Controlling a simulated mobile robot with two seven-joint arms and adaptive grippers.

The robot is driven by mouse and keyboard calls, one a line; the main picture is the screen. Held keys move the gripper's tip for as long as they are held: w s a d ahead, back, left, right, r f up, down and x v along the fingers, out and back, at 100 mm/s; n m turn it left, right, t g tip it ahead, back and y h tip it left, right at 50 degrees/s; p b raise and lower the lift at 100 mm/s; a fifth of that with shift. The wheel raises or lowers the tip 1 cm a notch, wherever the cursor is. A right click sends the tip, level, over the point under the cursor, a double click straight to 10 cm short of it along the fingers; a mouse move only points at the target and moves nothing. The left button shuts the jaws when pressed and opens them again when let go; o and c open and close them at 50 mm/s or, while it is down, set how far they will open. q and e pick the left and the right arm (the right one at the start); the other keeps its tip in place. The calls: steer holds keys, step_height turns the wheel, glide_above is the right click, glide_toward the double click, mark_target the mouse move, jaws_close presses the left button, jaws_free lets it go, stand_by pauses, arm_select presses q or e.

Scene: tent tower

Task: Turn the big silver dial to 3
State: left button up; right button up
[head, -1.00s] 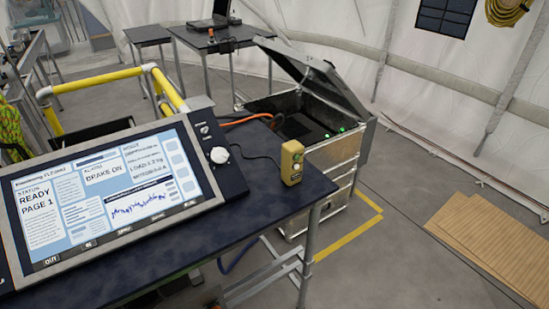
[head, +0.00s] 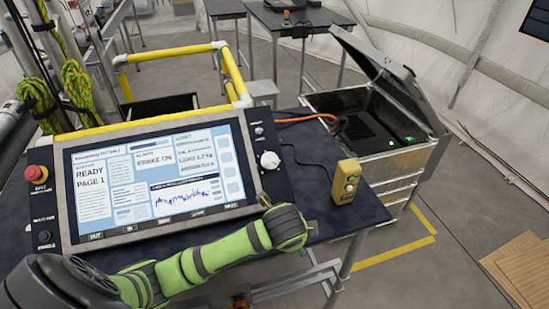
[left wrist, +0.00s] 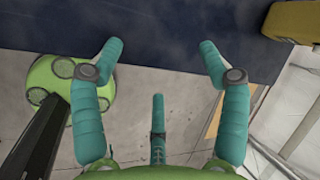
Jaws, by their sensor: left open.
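The big silver dial (head: 269,161) is a pale round knob on the dark panel just right of the console screen (head: 155,180). Its setting is too small to read. My left arm comes in from the lower left, in front of the console. Its end is below the dial and apart from it. In the left wrist view my left gripper (left wrist: 162,48) is open and empty, with its teal fingers spread over the dark table edge (left wrist: 160,20). In the head view the fingers are mostly hidden behind the green arm. The dial is not in the wrist view. My right gripper is not in view.
A yellow control box (head: 345,181) stands on the table right of the dial and also shows in the wrist view (left wrist: 292,22). A red stop button (head: 37,173) and a black knob (head: 45,237) are left of the screen. An open metal case (head: 385,135) stands behind.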

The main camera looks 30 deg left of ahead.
arm_select(q)
steer(key=w+a+r+m+y, duration=0.2)
steer(key=w+a+r+m, duration=0.2)
steer(key=w+a+r, duration=0.15)
steer(key=m+y+p, duration=0.1)
steer(key=m+y, duration=0.2)
glide_toward(269, 160)
steer(key=x, duration=0.3)
steer(key=shift+t, duration=0.4)
steer(key=p+x, duration=0.1)
steer(key=x, duration=0.4)
steer(key=shift+a+f, duration=0.1)
steer(key=shift+w+a+f, duration=0.15)
steer(key=shift+a+f, duration=0.05)
steer(key=shift+f, duration=0.15)
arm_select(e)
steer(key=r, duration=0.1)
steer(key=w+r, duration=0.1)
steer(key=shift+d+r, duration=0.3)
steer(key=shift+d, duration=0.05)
arm_select(q)
steer(key=shift+c, duration=0.5)
steer(key=c, duration=0.7)
steer(key=shift+r, duration=0.15)
steer(key=c, duration=0.3)
